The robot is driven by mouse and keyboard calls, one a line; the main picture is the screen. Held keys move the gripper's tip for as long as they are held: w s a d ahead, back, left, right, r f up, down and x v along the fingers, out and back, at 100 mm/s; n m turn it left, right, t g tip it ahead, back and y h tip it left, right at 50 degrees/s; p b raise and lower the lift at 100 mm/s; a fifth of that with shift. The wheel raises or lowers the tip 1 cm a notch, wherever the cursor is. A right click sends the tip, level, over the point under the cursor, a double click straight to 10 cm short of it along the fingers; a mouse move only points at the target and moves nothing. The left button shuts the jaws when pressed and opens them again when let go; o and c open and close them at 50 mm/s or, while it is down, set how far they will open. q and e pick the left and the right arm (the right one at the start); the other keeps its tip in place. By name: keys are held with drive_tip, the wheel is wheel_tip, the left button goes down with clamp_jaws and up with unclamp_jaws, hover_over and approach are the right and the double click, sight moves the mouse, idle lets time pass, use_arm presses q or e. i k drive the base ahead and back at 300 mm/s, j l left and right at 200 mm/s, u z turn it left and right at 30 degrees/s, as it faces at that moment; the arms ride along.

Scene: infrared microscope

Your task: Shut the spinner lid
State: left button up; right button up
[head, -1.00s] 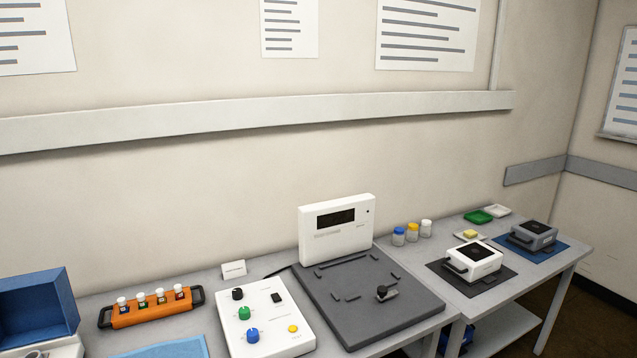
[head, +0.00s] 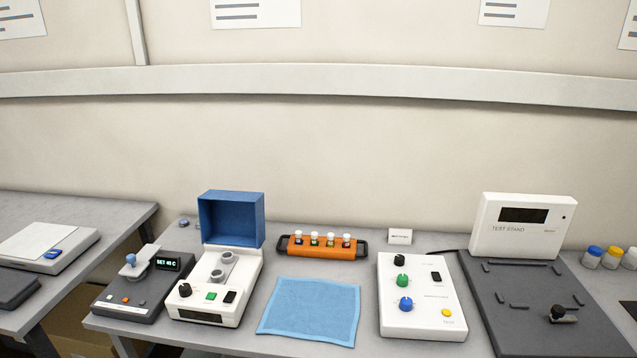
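The spinner (head: 222,285) is a white box with knobs and buttons on its front, standing on the table left of the blue cloth. Its blue lid (head: 232,219) stands open and upright at the back, with the hollow inside facing forward. Two grey round parts show on top of the white body under the open lid. Neither of my grippers shows in the head view.
A dark device with a "SET" display (head: 142,285) stands close to the spinner's left. A blue cloth (head: 310,310), an orange vial rack (head: 321,245), a white control box (head: 419,297) and the test stand (head: 522,227) lie to the right. A gap separates the left table (head: 70,205).

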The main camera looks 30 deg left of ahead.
sight(237, 218)
drive_tip(key=u, duration=1.65)
